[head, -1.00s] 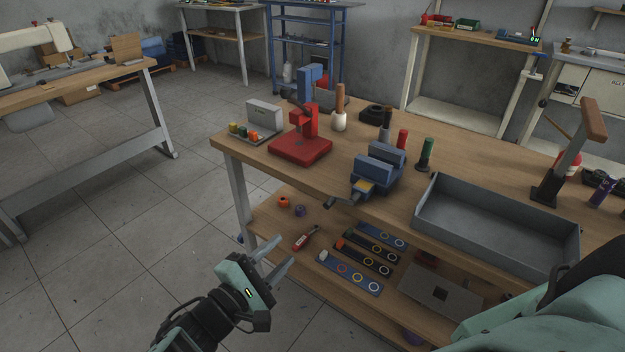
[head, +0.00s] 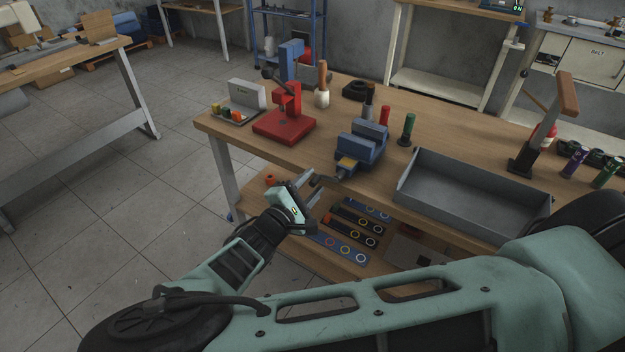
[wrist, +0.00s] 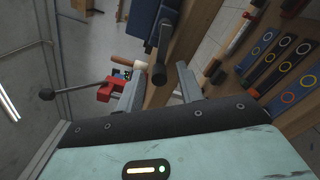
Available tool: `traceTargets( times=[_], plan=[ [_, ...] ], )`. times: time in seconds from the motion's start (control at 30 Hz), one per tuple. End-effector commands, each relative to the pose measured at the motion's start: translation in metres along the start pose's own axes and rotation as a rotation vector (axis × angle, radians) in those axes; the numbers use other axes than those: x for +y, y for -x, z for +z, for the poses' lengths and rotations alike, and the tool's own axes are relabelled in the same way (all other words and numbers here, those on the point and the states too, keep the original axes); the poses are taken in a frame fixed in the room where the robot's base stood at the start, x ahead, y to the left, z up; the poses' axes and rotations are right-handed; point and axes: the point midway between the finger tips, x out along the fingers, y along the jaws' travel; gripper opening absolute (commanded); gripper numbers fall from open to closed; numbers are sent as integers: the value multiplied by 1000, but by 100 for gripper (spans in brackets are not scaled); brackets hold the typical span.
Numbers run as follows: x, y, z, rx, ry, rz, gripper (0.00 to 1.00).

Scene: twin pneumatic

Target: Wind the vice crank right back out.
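The blue vice (head: 361,147) stands at the front edge of the wooden workbench. Its dark crank (head: 326,179) sticks out past that edge, toward my gripper (head: 311,187). In the wrist view, the vice (wrist: 160,22) is at top centre and the crank's dark rounded end (wrist: 158,73) shows between the fingers of my gripper (wrist: 160,78). The fingers are spread open, with gaps on both sides of the crank end. I cannot tell how far ahead of the fingertips it lies. How far the screw is wound is hard to tell.
A red press (head: 286,120) with a lever stands left of the vice. A grey tray (head: 470,196) lies to the right. The lower shelf below holds strips with coloured rings (head: 345,250). Open floor (head: 110,215) lies to the left.

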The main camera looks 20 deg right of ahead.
Motion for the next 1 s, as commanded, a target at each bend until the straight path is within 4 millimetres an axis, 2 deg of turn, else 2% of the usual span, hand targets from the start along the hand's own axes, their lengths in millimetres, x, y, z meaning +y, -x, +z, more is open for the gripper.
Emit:
traceTargets(
  times=[0.13, 0.43, 0.57, 1.0],
  plan=[
    [0, -10, 1, -2, 0, 0, 37],
    [0, -11, 0, -1, 0, 0, 37],
    [0, -11, 0, -1, 1, 0, 1],
    [-2, -11, 0, -1, 60, 1, 0]
  ],
)
